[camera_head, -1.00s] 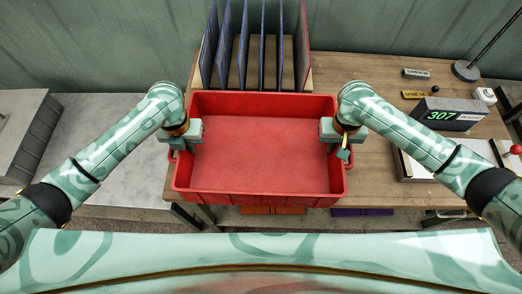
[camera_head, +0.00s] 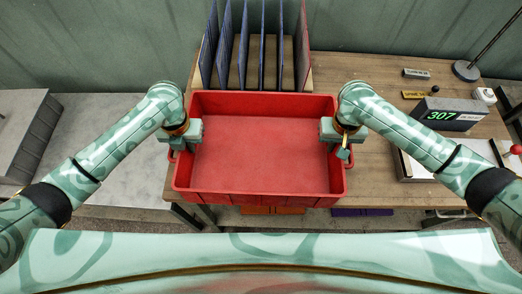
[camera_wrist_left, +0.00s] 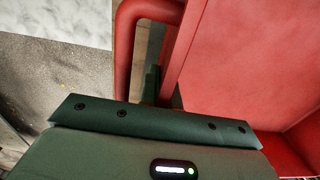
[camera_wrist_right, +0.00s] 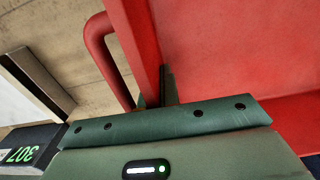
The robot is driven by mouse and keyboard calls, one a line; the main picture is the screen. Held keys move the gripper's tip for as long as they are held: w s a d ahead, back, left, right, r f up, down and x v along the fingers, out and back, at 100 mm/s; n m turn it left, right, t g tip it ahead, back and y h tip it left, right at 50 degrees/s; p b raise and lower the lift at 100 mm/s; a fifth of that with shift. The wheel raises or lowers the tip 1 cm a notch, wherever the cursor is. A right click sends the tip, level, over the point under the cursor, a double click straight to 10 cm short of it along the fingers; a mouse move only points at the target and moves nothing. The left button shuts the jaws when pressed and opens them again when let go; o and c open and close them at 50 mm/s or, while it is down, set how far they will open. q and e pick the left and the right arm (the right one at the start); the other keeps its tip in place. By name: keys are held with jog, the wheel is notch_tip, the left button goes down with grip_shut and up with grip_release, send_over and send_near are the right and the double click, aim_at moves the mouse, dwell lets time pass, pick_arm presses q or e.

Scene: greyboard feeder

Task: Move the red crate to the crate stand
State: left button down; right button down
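The red crate (camera_head: 260,160) is empty and level in the middle of the head view, overlapping the wooden table's front edge. I cannot tell whether it touches the table. My left gripper (camera_head: 184,140) is at its left wall and my right gripper (camera_head: 338,140) at its right wall. In the left wrist view the fingers (camera_wrist_left: 163,92) straddle the crate wall (camera_wrist_left: 178,50), beside the red handle loop. In the right wrist view the fingers (camera_wrist_right: 156,94) also close around the wall (camera_wrist_right: 139,40). Fingertips are partly hidden. No stand is clearly identifiable.
A grey-topped table (camera_head: 115,150) at left has clear room. Upright dark boards in a rack (camera_head: 255,85) stand behind the crate. On the wooden table (camera_head: 375,75) at right are a display reading 307 (camera_head: 447,114) and a lamp base (camera_head: 466,71).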

pick_arm(q)
jog(key=shift+r, duration=0.15)
pick_arm(e)
jog(key=shift+r, duration=0.2)
